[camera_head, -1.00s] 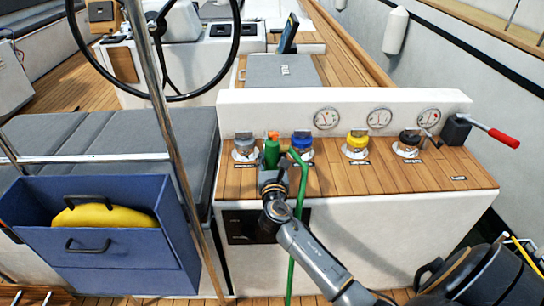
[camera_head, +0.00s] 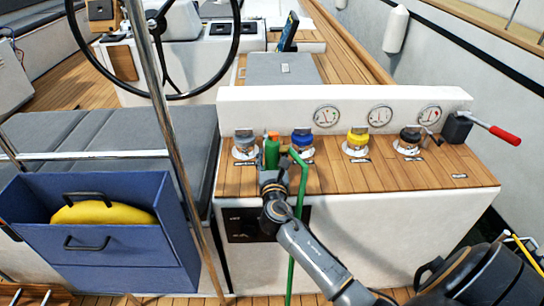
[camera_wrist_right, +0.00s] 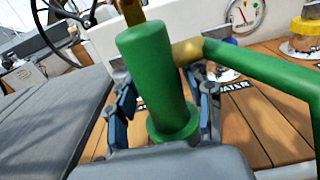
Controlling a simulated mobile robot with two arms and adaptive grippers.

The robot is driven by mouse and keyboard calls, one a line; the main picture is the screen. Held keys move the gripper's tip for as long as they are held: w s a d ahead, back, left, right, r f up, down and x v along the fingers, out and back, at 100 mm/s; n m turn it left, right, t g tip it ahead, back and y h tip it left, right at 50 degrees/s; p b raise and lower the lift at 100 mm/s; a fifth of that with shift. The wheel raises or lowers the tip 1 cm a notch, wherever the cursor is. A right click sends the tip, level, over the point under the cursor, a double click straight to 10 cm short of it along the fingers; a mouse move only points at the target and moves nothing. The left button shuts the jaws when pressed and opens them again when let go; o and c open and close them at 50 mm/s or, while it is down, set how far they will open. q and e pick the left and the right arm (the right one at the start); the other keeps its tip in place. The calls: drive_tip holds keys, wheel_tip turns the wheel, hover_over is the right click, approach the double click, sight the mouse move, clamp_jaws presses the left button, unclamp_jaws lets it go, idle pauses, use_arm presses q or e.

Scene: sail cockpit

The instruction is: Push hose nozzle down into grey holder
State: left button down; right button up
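The hose nozzle is a green cylinder (camera_head: 272,153) with an orange top. It stands close to upright over the wooden deck panel, just left of the blue-capped fitting. A brass piece joins it to a green hose (camera_head: 299,192) that hangs down the panel's front. My right gripper (camera_head: 272,171) has its fingers on both sides of the nozzle, low on its body; the wrist view shows the nozzle (camera_wrist_right: 155,75) between them. A grey fitting (camera_head: 244,145) stands left of the nozzle. I cannot tell what lies under the nozzle's lower end. My left gripper is out of view.
Blue (camera_head: 302,142), yellow (camera_head: 357,141) and black (camera_head: 409,140) fittings stand in a row to the right, below round gauges. A red-handled lever (camera_head: 503,134) is at the right end.

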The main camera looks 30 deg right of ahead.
drive_tip(key=shift+s+a, duration=0.1)
drive_tip(key=shift+p+v, duration=0.85)
drive_tip(key=shift+v, duration=1.75)
approach(272, 162)
drive_tip(key=shift+p+x, duration=0.45)
drive_tip(key=shift+x, duration=0.35)
drive_tip(key=shift+f, duration=0.1)
